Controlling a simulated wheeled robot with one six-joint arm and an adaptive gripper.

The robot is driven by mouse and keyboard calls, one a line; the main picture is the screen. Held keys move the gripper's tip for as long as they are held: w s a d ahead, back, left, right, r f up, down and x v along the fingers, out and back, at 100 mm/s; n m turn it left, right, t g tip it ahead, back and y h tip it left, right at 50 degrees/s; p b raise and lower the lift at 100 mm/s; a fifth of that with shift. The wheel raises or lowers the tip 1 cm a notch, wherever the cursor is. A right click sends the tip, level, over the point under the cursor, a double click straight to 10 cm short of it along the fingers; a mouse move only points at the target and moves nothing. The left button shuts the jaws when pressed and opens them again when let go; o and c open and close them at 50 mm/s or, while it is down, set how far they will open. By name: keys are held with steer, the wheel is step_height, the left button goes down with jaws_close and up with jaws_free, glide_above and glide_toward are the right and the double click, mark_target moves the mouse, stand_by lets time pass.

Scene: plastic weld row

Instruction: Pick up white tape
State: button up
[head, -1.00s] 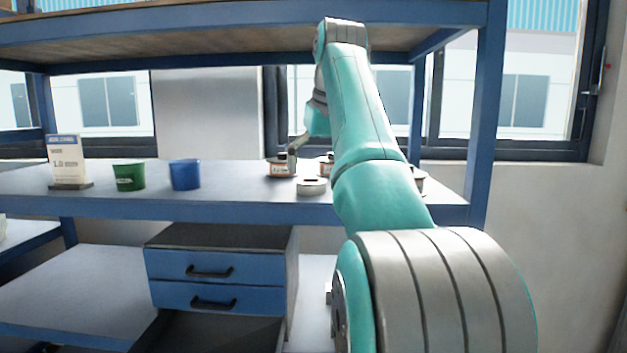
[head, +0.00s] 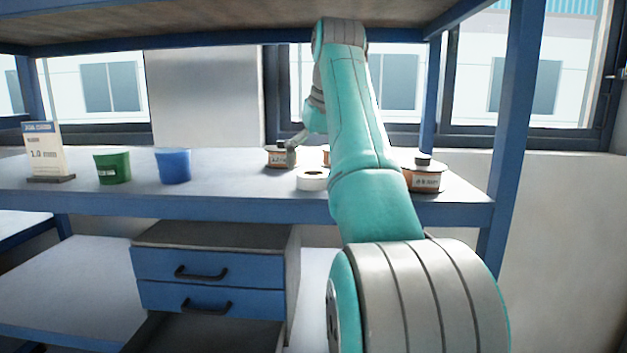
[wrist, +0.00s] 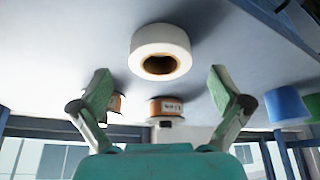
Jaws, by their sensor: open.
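The white tape (head: 312,181) is a short white roll lying flat near the front edge of the blue-framed shelf (head: 240,210), just left of my arm. In the wrist view the white tape (wrist: 160,42) shows with its brown inner core facing the camera, near the top middle. My gripper (wrist: 160,92) is open and empty, with green-padded fingers apart to the left and right. The tape lies beyond the fingertips, centred between them and not touching. In the head view my gripper (head: 296,143) is mostly hidden by my arm.
Orange-labelled tins (head: 280,158) (head: 424,177) stand behind and right of the tape; another is partly hidden by my arm. A blue cup (head: 173,167), green cup (head: 113,169) and sign (head: 46,152) stand left. An upper shelf (head: 200,25) hangs above. The front left surface is clear.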

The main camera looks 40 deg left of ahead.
steer(key=x, duration=0.3)
steer(key=c, duration=1.2)
steer(key=shift+d+r, duration=0.1)
